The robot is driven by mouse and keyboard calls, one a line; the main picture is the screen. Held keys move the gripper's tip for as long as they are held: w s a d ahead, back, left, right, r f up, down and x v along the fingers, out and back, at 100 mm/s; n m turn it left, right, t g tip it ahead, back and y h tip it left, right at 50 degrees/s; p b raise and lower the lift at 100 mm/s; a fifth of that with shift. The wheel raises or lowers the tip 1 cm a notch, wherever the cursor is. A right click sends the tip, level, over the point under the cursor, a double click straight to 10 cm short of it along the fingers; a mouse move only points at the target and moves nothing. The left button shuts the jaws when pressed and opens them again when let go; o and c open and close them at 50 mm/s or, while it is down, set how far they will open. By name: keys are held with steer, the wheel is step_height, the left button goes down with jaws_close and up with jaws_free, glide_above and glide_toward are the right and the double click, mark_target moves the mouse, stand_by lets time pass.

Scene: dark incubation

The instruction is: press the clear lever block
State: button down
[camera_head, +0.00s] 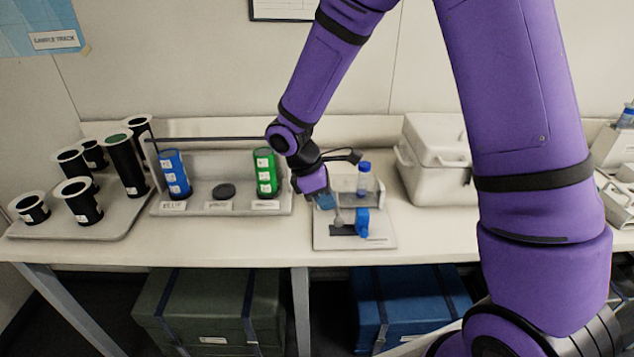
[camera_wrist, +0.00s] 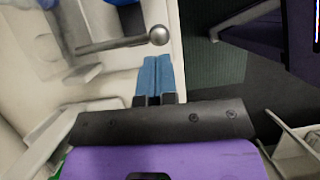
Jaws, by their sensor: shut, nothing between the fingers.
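The lever block stands on a pale base plate (camera_head: 375,240) on the bench, at the centre right of the head view. Its grey lever knob (camera_head: 338,221) is near a dark pad and a blue part (camera_head: 362,221). In the wrist view the metal rod ends in a round ball (camera_wrist: 158,35), just beyond my fingertips. My gripper (camera_head: 326,202) is shut and empty, with its blue fingers (camera_wrist: 157,68) together. It is above the plate's left side, close to the lever. The fingers look apart from the ball in the wrist view, though the depth is hard to judge.
A blue-capped bottle (camera_head: 364,180) stands at the plate's back. To the left, a rack (camera_head: 220,207) holds a blue and a green canister (camera_head: 265,172); a tray (camera_head: 100,222) holds several black cups. A white cooler box (camera_head: 437,165) stands to the right. The bench front is clear.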

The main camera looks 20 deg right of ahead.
mark_target(336, 218)
steer(key=shift+x, duration=1.8)
steer(key=shift+r, duration=0.1)
steer(key=f, duration=0.2)
steer(key=s+f, duration=0.1)
steer(key=f, duration=0.1)
steer(key=shift+a+f, duration=0.15)
steer(key=shift+f, duration=0.25)
steer(key=shift+s+f, duration=0.25)
steer(key=s+a+v, duration=0.1)
steer(key=s+v, duration=0.1)
steer(key=v, duration=1.2)
steer(key=shift+s+a, duration=0.2)
steer(key=shift+s, duration=0.4)
steer(key=shift+t+h, duration=0.3)
steer(key=shift+t, duration=0.4)
steer(key=shift+w+d+r, duration=0.2)
steer(key=shift+w+r, duration=0.25)
steer(key=shift+r, duration=0.4)
steer(key=shift+w+d+r, duration=0.15)
steer(key=shift+w+r, duration=0.3)
steer(key=shift+r, duration=0.45)
steer(key=shift+w+d+r, duration=0.2)
steer(key=shift+w+r, duration=0.25)
steer(key=shift+r, duration=0.4)
